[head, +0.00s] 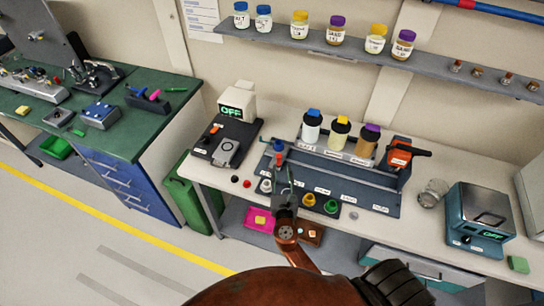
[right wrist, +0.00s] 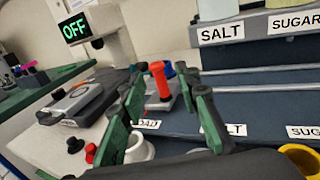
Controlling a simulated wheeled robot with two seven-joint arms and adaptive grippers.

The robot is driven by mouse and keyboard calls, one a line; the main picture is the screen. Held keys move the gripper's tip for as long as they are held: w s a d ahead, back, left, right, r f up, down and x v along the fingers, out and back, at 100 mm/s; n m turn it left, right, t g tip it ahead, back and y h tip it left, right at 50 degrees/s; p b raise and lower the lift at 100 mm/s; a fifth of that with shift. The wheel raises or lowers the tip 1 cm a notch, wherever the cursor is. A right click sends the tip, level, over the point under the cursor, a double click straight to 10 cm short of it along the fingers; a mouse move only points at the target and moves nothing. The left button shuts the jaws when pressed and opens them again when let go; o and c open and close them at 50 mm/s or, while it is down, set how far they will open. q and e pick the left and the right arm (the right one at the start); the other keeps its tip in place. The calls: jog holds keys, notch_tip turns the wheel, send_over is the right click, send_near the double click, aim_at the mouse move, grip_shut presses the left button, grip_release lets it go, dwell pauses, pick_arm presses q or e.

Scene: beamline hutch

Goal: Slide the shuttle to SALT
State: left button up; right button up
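The shuttle (right wrist: 164,100) is a small grey carriage with an upright red handle, standing at the left end of the dispensing station's rails, behind a label that seems to read LOAD. Its red and blue top shows in the head view (head: 278,149). The SALT label (right wrist: 221,33) on the upper ledge and a lower SALT label are right of it. The salt bottle (head: 312,126) has a blue cap. My right gripper (head: 284,173) is open; its green-padded fingers (right wrist: 163,82) stand either side of the handle with gaps. My left gripper is out of view.
Yellow- and purple-capped bottles stand right of the salt bottle. An orange-black device (head: 400,154) sits at the rails' right end. A scale (head: 228,146) reading OFF is left of the station. White, yellow and green cups (head: 330,206) line the front.

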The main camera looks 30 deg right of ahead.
aim_at(279, 159)
jog(key=shift+w+f, duration=0.35)
jog(key=shift+f, duration=0.35)
jog(key=x, duration=0.6)
jog(key=shift+w+a+r, duration=0.15)
jog(key=shift+w+r, duration=0.05)
jog(key=shift+w, duration=0.15)
jog(key=shift+w+d, duration=0.4)
jog(key=shift+w, duration=0.2)
jog(key=shift+c, duration=0.2)
grip_shut()
